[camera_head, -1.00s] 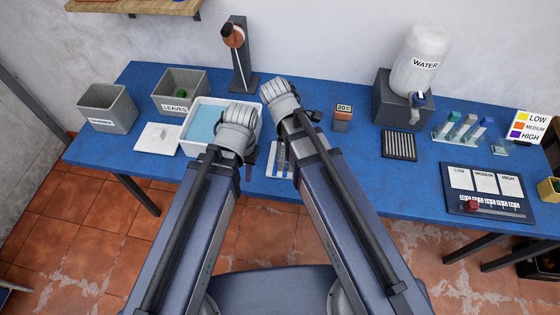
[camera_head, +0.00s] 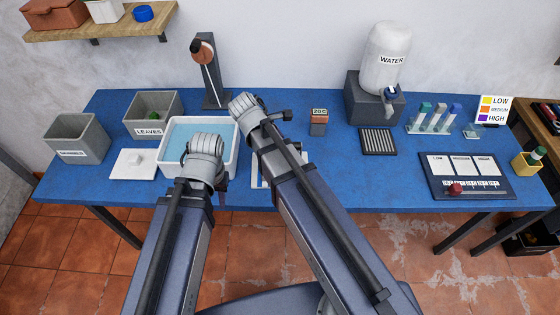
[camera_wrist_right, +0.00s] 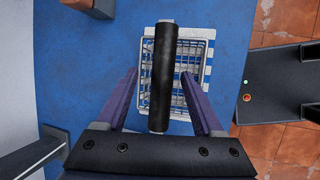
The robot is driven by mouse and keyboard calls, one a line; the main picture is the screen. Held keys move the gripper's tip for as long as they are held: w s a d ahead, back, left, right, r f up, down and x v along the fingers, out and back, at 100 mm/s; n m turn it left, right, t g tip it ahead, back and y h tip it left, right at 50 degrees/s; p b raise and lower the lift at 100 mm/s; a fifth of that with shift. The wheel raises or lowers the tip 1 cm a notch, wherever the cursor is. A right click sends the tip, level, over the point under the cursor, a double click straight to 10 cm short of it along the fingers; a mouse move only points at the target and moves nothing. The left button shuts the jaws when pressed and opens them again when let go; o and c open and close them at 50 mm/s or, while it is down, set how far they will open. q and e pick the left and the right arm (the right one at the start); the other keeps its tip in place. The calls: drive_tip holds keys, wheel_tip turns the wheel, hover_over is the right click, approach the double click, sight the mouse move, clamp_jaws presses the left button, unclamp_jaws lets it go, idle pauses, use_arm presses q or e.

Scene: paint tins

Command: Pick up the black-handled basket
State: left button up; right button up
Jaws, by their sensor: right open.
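The black-handled basket (camera_wrist_right: 189,62) is a wire basket on a white slatted rack (camera_wrist_right: 208,35) in the right wrist view. Its thick black handle (camera_wrist_right: 162,75) runs lengthwise over the top. My right gripper (camera_wrist_right: 160,85) is open, with one purple finger on each side of the handle and gaps between. In the head view my right forearm hides most of the basket, and the right fingers do not show.
Grey bins (camera_head: 78,140), one labelled LEAVES (camera_head: 152,115), stand at the left. A white lid (camera_head: 133,163) lies before them. A dark stand (camera_head: 212,85) rises behind the tub.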

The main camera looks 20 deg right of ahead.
drive_tip(key=b+x, duration=0.2)
drive_tip(key=x, duration=0.1)
drive_tip(key=b+x, duration=0.1)
drive_tip(key=b, duration=0.1)
drive_tip(key=shift+a+f, duration=0.2)
drive_tip(key=shift+f, duration=0.1)
drive_tip(key=shift+d+f+b, duration=0.3)
drive_tip(key=shift+f+b, duration=0.1)
drive_tip(key=shift+b, duration=0.05)
drive_tip(key=shift+r, duration=0.1)
clamp_jaws()
idle(0.5)
